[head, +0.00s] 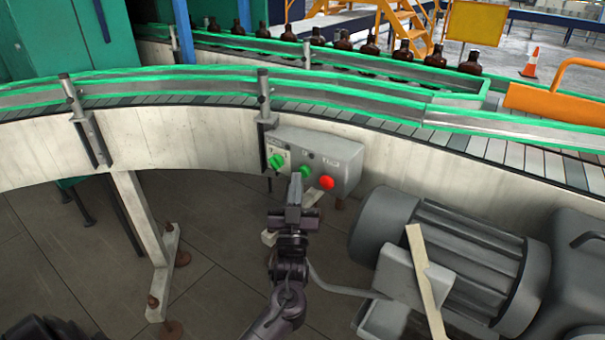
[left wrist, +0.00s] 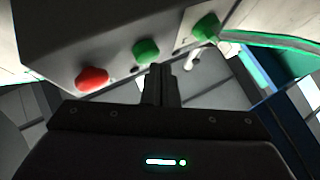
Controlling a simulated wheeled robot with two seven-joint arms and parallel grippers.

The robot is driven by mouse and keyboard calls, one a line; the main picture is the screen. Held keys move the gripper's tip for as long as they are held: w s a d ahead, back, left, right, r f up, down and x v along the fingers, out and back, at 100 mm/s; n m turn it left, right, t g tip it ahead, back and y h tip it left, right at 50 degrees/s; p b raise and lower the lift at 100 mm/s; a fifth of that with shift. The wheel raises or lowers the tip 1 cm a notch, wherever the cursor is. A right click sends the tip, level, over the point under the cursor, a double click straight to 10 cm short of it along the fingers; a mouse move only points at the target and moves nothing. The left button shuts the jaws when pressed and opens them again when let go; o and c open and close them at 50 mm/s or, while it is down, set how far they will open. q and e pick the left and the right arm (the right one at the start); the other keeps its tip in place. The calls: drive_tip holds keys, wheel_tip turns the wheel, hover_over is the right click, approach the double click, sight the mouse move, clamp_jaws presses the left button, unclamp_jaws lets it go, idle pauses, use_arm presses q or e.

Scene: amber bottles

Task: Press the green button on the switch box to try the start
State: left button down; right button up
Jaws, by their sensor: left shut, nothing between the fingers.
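The grey switch box (head: 345,160) is fixed to the side of the curved conveyor. On its face are a green selector knob (head: 276,162), a green button (head: 305,172) and a red button (head: 327,183). My left gripper (head: 296,180) is shut and empty, its fingertips just left of and below the green button. In the left wrist view the fingertips (left wrist: 160,70) sit just below and right of the green button (left wrist: 146,51), between it and the knob (left wrist: 206,29). I cannot tell whether they touch the box. My right gripper is not in view.
A large grey motor (head: 450,260) stands right of my left arm. The conveyor's green-edged guard rail (head: 170,80) runs above the box. Several amber bottles (head: 402,51) stand on the belt behind. A support leg (head: 140,215) stands to the left on the tiled floor.

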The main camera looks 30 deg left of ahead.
use_arm(q)
drive_tip(key=shift+w, duration=0.45)
idle(0.6)
drive_tip(key=shift+s, duration=0.9)
drive_tip(key=shift+p, duration=0.3)
drive_tip(key=s, duration=0.1)
drive_tip(key=s+p, duration=0.1)
drive_tip(key=s, duration=0.1)
drive_tip(key=s+p, duration=0.1)
drive_tip(key=s, duration=0.1)
drive_tip(key=shift+a, duration=0.25)
